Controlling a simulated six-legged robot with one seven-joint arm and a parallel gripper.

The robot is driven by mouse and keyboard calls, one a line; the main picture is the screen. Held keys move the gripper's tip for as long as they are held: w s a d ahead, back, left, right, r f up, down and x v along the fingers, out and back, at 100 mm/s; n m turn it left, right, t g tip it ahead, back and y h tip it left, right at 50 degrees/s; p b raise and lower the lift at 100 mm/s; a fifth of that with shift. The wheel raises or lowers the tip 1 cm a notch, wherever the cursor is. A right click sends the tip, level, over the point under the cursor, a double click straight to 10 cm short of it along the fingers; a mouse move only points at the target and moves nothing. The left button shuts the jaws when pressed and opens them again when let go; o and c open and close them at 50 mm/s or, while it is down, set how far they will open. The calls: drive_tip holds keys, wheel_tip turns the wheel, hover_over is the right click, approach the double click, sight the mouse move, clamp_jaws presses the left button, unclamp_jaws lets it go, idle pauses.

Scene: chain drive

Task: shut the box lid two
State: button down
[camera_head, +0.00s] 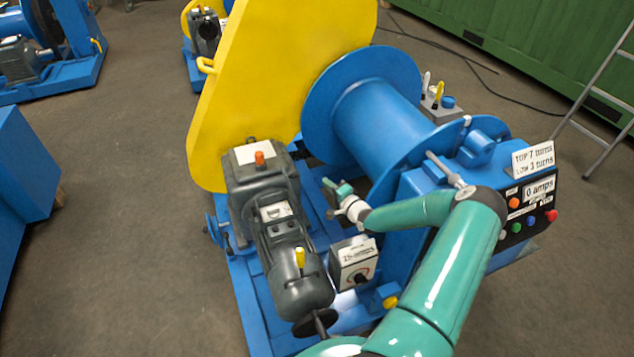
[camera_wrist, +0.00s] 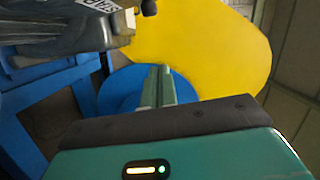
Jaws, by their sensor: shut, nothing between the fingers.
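My gripper (camera_head: 335,188) is between the dark grey motor unit (camera_head: 280,235) and the blue drum (camera_head: 378,125). In the wrist view my gripper's two fingers (camera_wrist: 158,84) lie together, shut and empty, in front of a blue disc (camera_wrist: 120,92) and the yellow guard (camera_wrist: 205,45). No part is clearly marked as box lid two. A small box with a pale top (camera_head: 276,212) sits on the motor unit, left of my gripper. I cannot tell whether its top is a lid, or open. A white-faced box with a dial (camera_head: 354,265) stands below my gripper.
The tall yellow guard (camera_head: 270,70) rises behind the motor. A blue housing with a button panel (camera_head: 528,205) is at right, beyond my arm. A grey lever box (camera_head: 440,105) stands behind the drum. A ladder (camera_head: 600,100) is at far right. Open floor (camera_head: 120,200) lies left.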

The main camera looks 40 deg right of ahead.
drive_tip(key=w+a+f, duration=0.1)
drive_tip(key=w+a, duration=0.2)
drive_tip(key=w, duration=0.6)
drive_tip(key=shift+w+a, duration=0.2)
drive_tip(key=shift+a, duration=0.1)
drive_tip(key=shift+a, duration=0.15)
